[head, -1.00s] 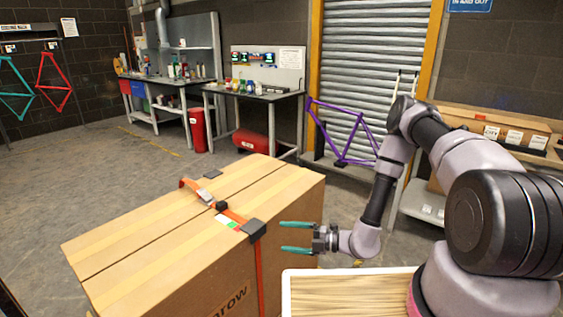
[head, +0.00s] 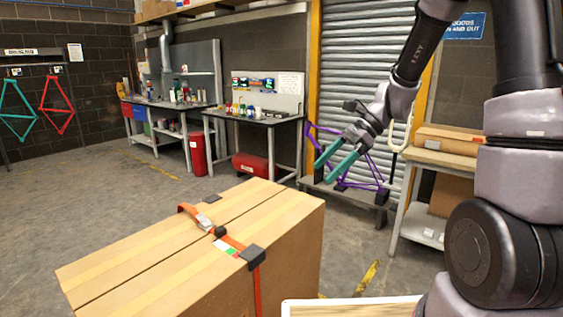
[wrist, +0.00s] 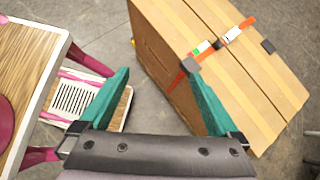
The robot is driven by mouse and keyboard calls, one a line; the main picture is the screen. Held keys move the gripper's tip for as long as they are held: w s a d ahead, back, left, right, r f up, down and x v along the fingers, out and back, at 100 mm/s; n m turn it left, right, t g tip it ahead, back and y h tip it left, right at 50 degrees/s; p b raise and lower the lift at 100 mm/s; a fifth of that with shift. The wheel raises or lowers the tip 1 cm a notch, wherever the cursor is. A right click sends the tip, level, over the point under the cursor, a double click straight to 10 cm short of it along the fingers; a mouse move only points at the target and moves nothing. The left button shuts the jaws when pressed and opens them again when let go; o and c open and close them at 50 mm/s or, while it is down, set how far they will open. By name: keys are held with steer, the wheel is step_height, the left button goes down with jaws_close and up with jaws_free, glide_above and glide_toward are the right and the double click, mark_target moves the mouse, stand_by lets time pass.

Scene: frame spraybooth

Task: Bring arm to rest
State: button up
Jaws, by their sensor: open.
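My gripper (head: 333,162) has two teal fingers and is open and empty. In the head view it hangs in the air to the upper right of the large cardboard box (head: 290,245), its fingers pointing down and left. In the wrist view the gripper (wrist: 165,100) looks down past the box (wrist: 165,60), with bare floor between the fingers. An orange strap (head: 258,285) with dark corner pads runs over the box top and down its side. My arm rises at the right of the head view, bent up and over.
A purple bike frame (head: 378,172) stands by the roller shutter (head: 365,60), behind my gripper in the head view. A shelf with boxes (head: 425,158) stands at right. Workbenches (head: 255,118) and a red bin (head: 199,154) line the back. The floor at left is clear.

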steer(key=s+d+r+n+t+h, duration=0.3)
steer(key=s+d+r+n+t, duration=0.1)
steer(key=r, duration=0.4)
steer(key=s+d+r+n+t+h, duration=0.3)
steer(key=s+d+r+n+t, duration=0.1)
steer(key=s+d+r+n, duration=0.3)
step_height(320, 180, up, 2)
steer(key=shift+s+d+r+n+t+h, duration=0.15)
steer(key=shift+s+d+n+t+h, duration=0.25)
steer(key=shift+d, duration=0.6)
